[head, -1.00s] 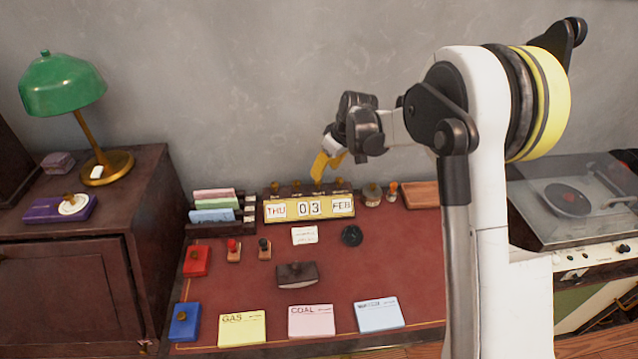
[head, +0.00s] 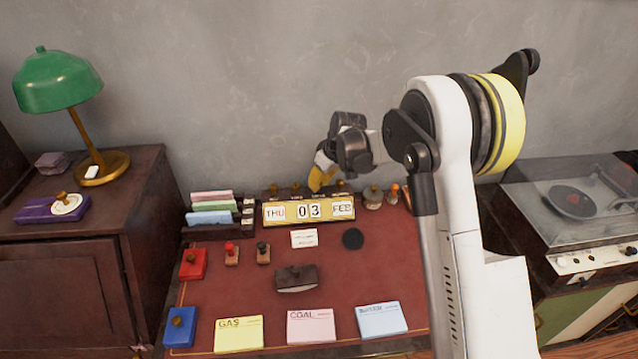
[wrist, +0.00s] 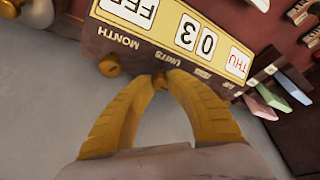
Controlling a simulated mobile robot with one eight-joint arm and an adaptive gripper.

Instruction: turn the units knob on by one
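The yellow block calendar (head: 308,211) stands at the back of the red desk and reads THU 03 FEB. In the wrist view, the calendar (wrist: 172,30) is upside down, with brass knobs along its back edge and labels such as UNITS and MONTH. The units knob (wrist: 160,82) lies between the fingertips of my gripper (wrist: 161,80). The yellow fingertips are drawn close around it, with no clear gap at either side. In the head view, my gripper (head: 317,187) reaches down behind the calendar's top edge, and the finger contact is hidden.
The month knob (wrist: 108,66) sits close beside my fingers. A letter rack (head: 212,217) stands left of the calendar. The grey wall is close behind the calendar.

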